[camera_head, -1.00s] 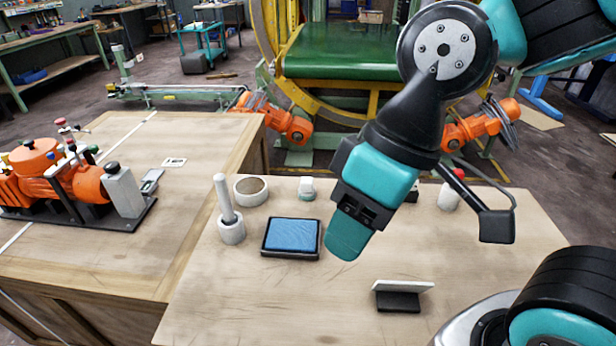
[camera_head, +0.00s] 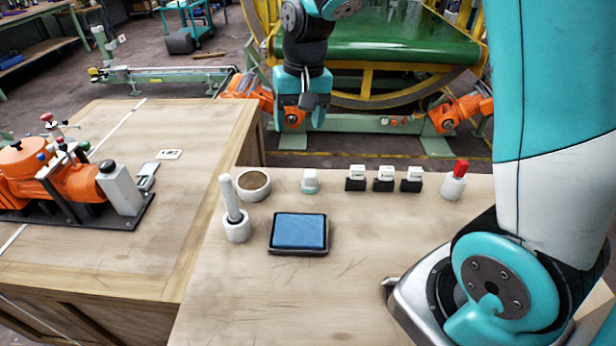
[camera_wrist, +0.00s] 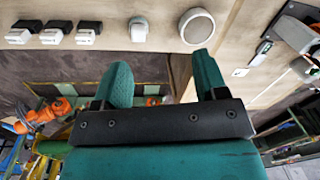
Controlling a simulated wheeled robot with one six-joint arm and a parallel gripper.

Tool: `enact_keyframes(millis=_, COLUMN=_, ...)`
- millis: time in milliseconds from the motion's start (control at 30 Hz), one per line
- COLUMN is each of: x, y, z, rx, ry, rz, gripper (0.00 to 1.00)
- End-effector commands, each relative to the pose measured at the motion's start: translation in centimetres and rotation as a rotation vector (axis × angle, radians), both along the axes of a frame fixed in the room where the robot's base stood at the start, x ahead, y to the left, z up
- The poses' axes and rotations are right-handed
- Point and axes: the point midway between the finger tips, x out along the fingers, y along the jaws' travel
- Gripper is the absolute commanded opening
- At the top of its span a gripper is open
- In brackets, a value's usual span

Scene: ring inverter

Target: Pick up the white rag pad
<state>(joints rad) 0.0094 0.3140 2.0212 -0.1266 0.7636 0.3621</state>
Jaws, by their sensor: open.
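A small white block with a pale teal base (camera_head: 310,181) stands near the far edge of the wooden table; it is the thing most like a white rag pad, but I cannot be sure. It also shows in the wrist view (camera_wrist: 138,29), beyond my fingertips and left of a white ring. My gripper (camera_head: 302,122) is open and empty, beyond the table's far edge and above it in the picture. Its two teal fingers are spread apart in the wrist view (camera_wrist: 161,66). Nothing touches the white block.
Right of the block stand several black-and-white labelled blocks (camera_head: 384,180) and a red-capped white bottle (camera_head: 454,181). A blue pad in a black tray (camera_head: 299,232) lies nearer. My arm covers the right.

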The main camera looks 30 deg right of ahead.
Motion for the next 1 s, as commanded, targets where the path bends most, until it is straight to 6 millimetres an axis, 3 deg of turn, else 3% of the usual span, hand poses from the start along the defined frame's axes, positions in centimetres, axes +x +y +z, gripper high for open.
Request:
enact_keyframes(millis=33, x=1.8, y=-2.0, z=-0.9, rx=-0.022, ry=0.021, rz=-0.088, gripper=0.66)
enact_keyframes(millis=100, x=3.5, y=-4.1, z=-2.1, rx=-0.049, ry=0.035, rz=-0.186, gripper=0.66)
enact_keyframes(millis=267, x=5.2, y=-6.7, z=-4.0, rx=-0.081, ry=0.055, rz=-0.305, gripper=0.66)
enact_keyframes(millis=800, x=5.3, y=-6.7, z=-14.6, rx=-0.085, ry=0.057, rz=-0.314, gripper=0.66)
enact_keyframes(millis=1000, x=5.4, y=-6.7, z=-16.2, rx=-0.084, ry=0.054, rz=-0.313, gripper=0.66)
